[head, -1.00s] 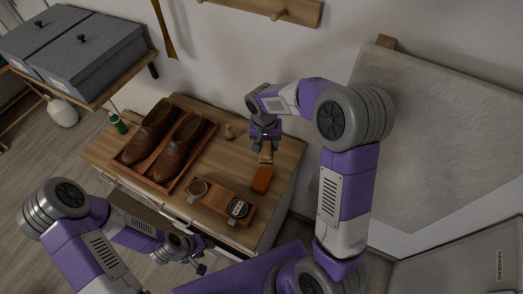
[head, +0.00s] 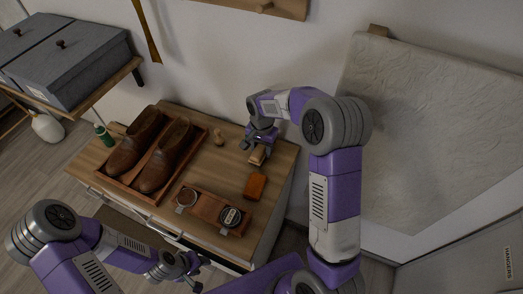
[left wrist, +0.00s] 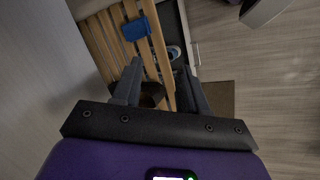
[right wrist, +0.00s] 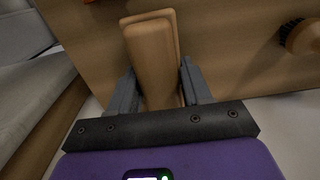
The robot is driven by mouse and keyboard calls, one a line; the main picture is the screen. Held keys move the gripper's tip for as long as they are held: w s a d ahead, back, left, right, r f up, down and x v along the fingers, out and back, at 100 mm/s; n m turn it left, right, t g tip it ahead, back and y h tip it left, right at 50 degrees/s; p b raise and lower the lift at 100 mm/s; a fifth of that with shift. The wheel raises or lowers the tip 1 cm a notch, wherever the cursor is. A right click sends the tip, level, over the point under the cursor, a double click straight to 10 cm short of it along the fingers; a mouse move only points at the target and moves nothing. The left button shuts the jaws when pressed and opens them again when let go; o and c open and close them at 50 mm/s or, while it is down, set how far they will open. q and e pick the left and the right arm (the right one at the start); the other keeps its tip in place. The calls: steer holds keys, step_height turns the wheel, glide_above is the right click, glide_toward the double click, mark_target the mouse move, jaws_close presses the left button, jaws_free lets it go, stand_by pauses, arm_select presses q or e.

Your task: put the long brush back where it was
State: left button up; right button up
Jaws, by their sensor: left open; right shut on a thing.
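The long brush is a pale wooden bar (head: 257,156) at the back right of the dresser top in the head view. My right gripper (head: 260,143) is shut on it from above. In the right wrist view the brush (right wrist: 152,50) sits between the two fingers and extends away from them, over the wooden top. I cannot tell whether its underside touches the top. My left gripper (head: 195,276) is open and empty, low in front of the dresser; its spread fingers show in the left wrist view (left wrist: 161,72).
On the dresser top (head: 270,215) are a shoe tray (head: 152,198) with brown shoes, a small round brush (head: 218,137), an orange block (head: 255,186) close to the long brush, and a wooden holder (head: 208,208) with round items. A green bottle (head: 103,134) stands at the left.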

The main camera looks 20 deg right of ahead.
steer(key=shift+f, duration=0.4)
steer(key=shift+f, duration=0.2)
steer(key=o, duration=0.9)
steer(key=shift+o, duration=0.2)
steer(key=shift+r, duration=0.15)
step_height(320, 180, up, 12)
steer(key=p, duration=0.2)
steer(key=shift+r+p, duration=0.1)
steer(key=shift+p, duration=0.25)
